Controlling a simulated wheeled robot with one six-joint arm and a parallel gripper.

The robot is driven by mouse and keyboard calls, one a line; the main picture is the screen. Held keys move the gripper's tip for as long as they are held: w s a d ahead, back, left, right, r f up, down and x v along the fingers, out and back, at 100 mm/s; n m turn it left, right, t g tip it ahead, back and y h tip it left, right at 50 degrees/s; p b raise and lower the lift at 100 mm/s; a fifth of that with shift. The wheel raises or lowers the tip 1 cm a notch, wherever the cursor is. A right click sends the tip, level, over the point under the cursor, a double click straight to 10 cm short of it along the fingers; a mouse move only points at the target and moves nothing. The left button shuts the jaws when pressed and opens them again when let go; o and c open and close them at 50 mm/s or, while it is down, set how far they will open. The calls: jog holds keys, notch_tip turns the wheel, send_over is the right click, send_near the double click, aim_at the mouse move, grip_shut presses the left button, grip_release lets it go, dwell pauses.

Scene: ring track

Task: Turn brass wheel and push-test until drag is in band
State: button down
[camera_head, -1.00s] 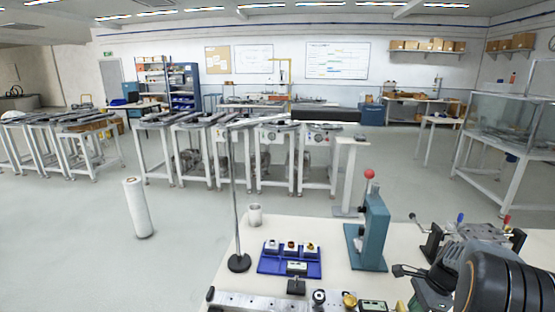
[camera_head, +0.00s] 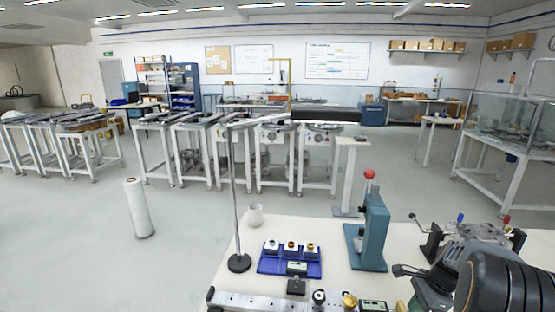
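The brass wheel (camera_head: 349,301) is a small gold knob at the bottom edge of the picture, on the front part of the white bench. A small display box (camera_head: 373,306) sits just right of it, its reading too small to make out. A black round knob (camera_head: 319,297) stands to its left on a pale metal rail (camera_head: 258,302), which the picture edge cuts off. My arm fills the lower right corner. What seems to be my gripper (camera_head: 405,271) shows as dark parts right of and above the wheel, apart from it. Its finger opening cannot be made out.
A blue tray (camera_head: 265,268) with several small fittings lies behind the rail. A thin pole on a black base (camera_head: 239,263), a white cup (camera_head: 255,215) and a teal press with a red knob (camera_head: 374,235) stand around it. A metal fixture (camera_head: 480,232) is at right.

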aim_at(367, 305)
jog(key=shift+a, duration=0.2)
jog(key=shift+w+a+p, duration=0.25)
jog(key=shift+w+a, duration=0.05)
jog(key=shift+a, duration=1.75)
jog(key=shift+w+a+p, duration=0.2)
jog(key=shift+w+a, duration=0.05)
jog(key=shift+a, duration=1.85)
jog(key=shift+w+a+p, duration=0.25)
jog(key=shift+w+a, duration=0.05)
jog(key=shift+a, duration=1.85)
jog(key=shift+r, duration=0.1)
jog(key=shift+s+d+r+p, duration=0.1)
jog(key=shift+d+r+p, duration=0.55)
jog(key=shift+d+p, duration=0.25)
jog(key=shift+s+d+r, duration=0.1)
jog(key=shift+d+r, duration=0.2)
jog(key=shift+d, duration=0.35)
jog(key=shift+p, duration=0.3)
